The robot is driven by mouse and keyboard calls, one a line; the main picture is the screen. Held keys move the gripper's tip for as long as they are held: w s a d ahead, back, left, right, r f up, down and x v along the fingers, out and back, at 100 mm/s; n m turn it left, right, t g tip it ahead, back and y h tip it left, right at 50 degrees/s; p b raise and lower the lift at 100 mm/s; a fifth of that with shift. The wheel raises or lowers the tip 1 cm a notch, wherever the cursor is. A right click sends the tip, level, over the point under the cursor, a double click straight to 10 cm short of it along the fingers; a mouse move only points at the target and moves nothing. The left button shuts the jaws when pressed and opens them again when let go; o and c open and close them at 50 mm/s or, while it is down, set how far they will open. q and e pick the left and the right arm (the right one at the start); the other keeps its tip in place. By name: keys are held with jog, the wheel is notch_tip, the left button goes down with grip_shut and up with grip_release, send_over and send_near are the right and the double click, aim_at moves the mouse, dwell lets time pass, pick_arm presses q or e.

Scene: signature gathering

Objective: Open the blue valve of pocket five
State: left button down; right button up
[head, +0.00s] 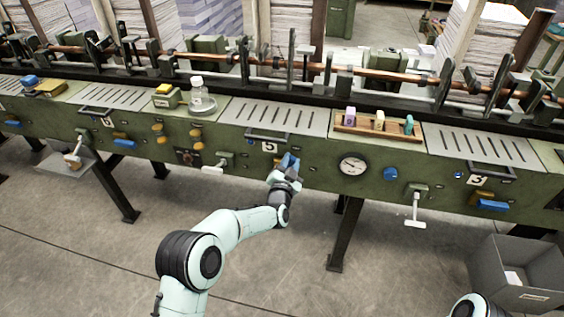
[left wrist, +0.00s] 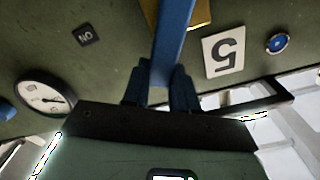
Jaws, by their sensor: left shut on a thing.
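The blue valve of pocket five (head: 289,160) is a blue lever on the green front of the machine, just right of the number 5 plate (head: 269,147). My left gripper (head: 287,171) is shut on it. In the left wrist view the blue lever (left wrist: 173,45) runs up from between my dark fingers (left wrist: 161,88), with a brass part behind it. The plate reads upside down there (left wrist: 224,51), and a small dark label (left wrist: 89,36) lies on the other side. My right gripper is out of view.
A dial gauge (head: 352,164) and a white-handled lever (head: 416,200) are on the front to the right. Another white-handled lever (head: 216,168) is to the left. A black handle bar (head: 267,134) is above the plate. A grey bin (head: 515,275) stands at lower right. The floor in front is clear.

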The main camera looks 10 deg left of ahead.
pick_arm(q)
jog(key=d+f+m, duration=0.1)
jog(key=m, duration=0.1)
jog(key=d+f+m, duration=0.1)
jog(key=m, duration=0.1)
jog(key=d+f+m+b, duration=0.1)
jog(key=m, duration=0.1)
jog(key=shift+m, duration=0.3)
jog(key=f+m, duration=0.1)
jog(key=m, duration=0.2)
jog(key=shift+d+f+b, duration=0.2)
jog(key=shift+f+b, duration=0.15)
jog(key=shift+f+m, duration=0.65)
jog(key=shift+m, duration=0.55)
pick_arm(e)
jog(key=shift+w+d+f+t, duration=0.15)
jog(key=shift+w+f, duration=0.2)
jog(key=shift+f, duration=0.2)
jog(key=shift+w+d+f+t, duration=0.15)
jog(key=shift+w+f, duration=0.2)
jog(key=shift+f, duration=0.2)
pick_arm(q)
jog(key=c, duration=0.9)
grip_release()
jog(key=shift+s, duration=0.15)
